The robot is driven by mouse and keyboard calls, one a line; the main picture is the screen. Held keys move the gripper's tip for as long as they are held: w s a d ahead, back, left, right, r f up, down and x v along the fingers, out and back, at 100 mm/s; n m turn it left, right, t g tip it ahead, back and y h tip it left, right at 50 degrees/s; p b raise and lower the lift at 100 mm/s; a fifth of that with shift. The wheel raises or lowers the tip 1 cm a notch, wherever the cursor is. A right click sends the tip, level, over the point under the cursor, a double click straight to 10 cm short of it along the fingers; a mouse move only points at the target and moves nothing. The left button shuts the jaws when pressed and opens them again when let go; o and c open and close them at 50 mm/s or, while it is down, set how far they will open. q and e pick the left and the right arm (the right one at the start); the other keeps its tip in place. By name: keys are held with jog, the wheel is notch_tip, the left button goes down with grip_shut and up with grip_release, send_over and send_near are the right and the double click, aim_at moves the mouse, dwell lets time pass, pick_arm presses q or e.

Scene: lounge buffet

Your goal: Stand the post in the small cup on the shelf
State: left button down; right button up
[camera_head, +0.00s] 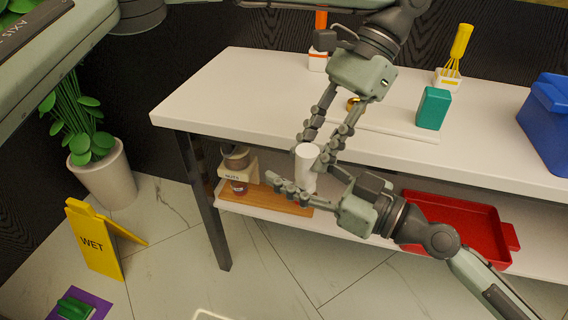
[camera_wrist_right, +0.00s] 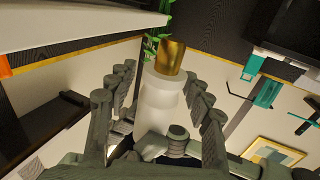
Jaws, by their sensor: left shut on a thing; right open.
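A white cylinder (camera_head: 306,165), which I take to be the post, is upright and slightly tilted in front of the table edge. In the right wrist view the white cylinder (camera_wrist_right: 160,105) has a gold end (camera_wrist_right: 171,57). My left gripper (camera_head: 322,143) reaches down from above and is shut on the cylinder. My right gripper (camera_head: 305,187) comes from the lower right, open, its fingers on either side of the cylinder's lower part. In the wrist view its fingers (camera_wrist_right: 160,110) stand apart. I cannot make out the small cup clearly on the lower shelf (camera_head: 340,222).
A labelled jar (camera_head: 239,186) and a wooden board (camera_head: 265,199) are on the lower shelf, with a red tray (camera_head: 465,225) to the right. On the tabletop (camera_head: 230,95) stand a teal block (camera_head: 433,108), a whisk holder (camera_head: 447,79) and a blue box (camera_head: 548,125).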

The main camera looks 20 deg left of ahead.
jog(key=shift+x, duration=1.05)
grip_shut()
pick_arm(q)
jog(key=c, duration=1.1)
grip_release()
jog(key=shift+r, duration=0.1)
